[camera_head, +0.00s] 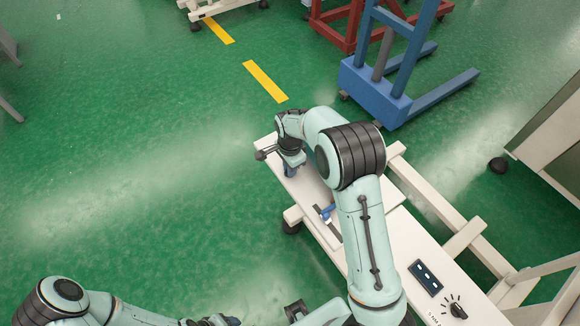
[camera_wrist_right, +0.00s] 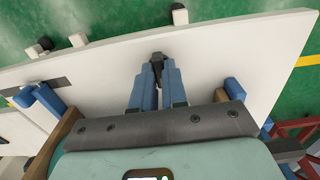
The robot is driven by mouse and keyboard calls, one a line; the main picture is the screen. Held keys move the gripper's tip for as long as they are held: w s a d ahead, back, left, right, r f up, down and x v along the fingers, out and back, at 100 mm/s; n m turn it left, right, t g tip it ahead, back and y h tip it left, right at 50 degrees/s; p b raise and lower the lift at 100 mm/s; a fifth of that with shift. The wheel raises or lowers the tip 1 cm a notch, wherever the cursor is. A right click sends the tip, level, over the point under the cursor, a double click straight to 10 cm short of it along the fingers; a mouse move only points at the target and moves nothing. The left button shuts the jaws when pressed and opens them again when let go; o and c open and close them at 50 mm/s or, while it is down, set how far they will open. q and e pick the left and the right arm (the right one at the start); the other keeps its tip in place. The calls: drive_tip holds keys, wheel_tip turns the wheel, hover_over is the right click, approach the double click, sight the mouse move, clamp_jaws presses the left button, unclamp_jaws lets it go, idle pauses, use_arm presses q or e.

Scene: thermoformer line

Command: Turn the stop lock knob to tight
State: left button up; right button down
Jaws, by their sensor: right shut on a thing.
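My right gripper (camera_head: 290,170) reaches down over the far end of the white table in the head view. In the wrist view its two blue fingers (camera_wrist_right: 157,85) are closed around a small dark knob (camera_wrist_right: 157,57), which I take for the stop lock knob, on the white surface. The fingers hide most of the knob, so its turn position and any marking cannot be read. In the head view the gripper and wrist hide it. My left gripper (camera_head: 225,320) shows only partly at the bottom edge, far from the table; its jaw opening cannot be made out.
A blue handle (camera_head: 328,212) sits on a dark metal strip on the white table (camera_head: 358,238). A black dial (camera_head: 458,310) with tick marks and a dark panel (camera_head: 426,277) lie nearer me. A blue lifter (camera_head: 375,88) stands beyond the table. Green floor at left is clear.

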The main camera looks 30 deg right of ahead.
drive_tip(key=c, duration=1.2)
unclamp_jaws()
drive_tip(key=shift+o, duration=0.2)
use_arm(q)
drive_tip(key=shift+w+r+p, duration=0.5)
drive_tip(key=shift+r+p, duration=0.05)
drive_tip(key=shift+r, duration=0.2)
use_arm(e)
wheel_tip(320, 180, up, 13)
drive_tip(key=shift+r, duration=0.2)
use_arm(q)
drive_tip(key=shift+s, duration=0.1)
